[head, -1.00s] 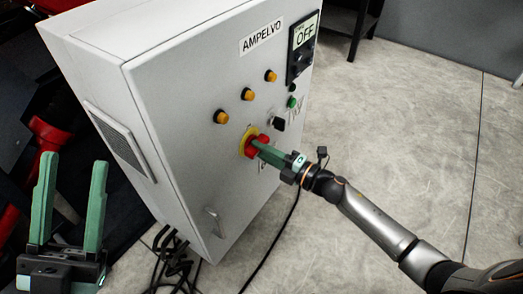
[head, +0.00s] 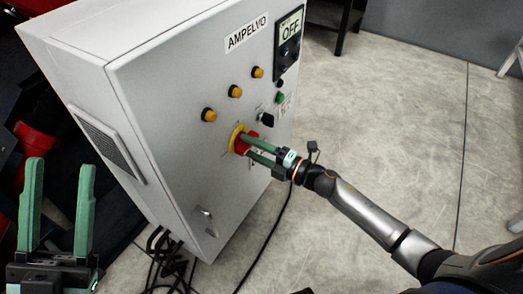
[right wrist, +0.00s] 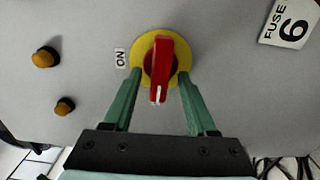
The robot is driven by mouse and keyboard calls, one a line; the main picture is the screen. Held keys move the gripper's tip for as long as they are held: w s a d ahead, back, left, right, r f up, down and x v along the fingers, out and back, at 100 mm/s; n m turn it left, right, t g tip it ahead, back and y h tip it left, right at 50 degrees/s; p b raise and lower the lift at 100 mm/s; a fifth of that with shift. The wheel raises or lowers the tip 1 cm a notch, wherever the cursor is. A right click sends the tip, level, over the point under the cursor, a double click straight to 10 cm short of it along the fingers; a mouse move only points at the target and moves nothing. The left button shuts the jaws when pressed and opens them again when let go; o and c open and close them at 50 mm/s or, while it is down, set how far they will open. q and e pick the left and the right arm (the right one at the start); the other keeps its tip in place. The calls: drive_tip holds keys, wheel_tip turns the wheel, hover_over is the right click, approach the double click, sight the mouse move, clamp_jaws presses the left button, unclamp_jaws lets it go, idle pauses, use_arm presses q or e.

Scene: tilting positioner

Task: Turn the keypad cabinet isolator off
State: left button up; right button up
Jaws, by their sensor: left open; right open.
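The keypad cabinet (head: 160,75) is a pale grey box labelled AMPELVO. Its isolator is a red handle (right wrist: 160,65) on a yellow disc (right wrist: 138,50), also seen low on the door in the head view (head: 238,137). In the right wrist view the handle's white-marked end points down, and an ON label (right wrist: 121,58) sits left of the disc. My right gripper (right wrist: 160,80) is open, one green finger on each side of the handle, with gaps visible. My left gripper (head: 58,165) is open and empty at the lower left, away from the isolator.
Several amber lamps (head: 235,91), a green button (head: 280,98) and a black switch (head: 265,119) sit above the isolator. A metal door handle (head: 206,219) is below. Black cables (head: 165,260) lie on the floor.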

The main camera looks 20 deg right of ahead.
use_arm(q)
drive_tip(key=shift+a+r+p, duration=0.1)
drive_tip(key=shift+r+p, duration=0.85)
use_arm(e)
drive_tip(key=v, duration=1.2)
drive_tip(key=shift+d, duration=0.2)
drive_tip(key=shift+s+a, duration=0.1)
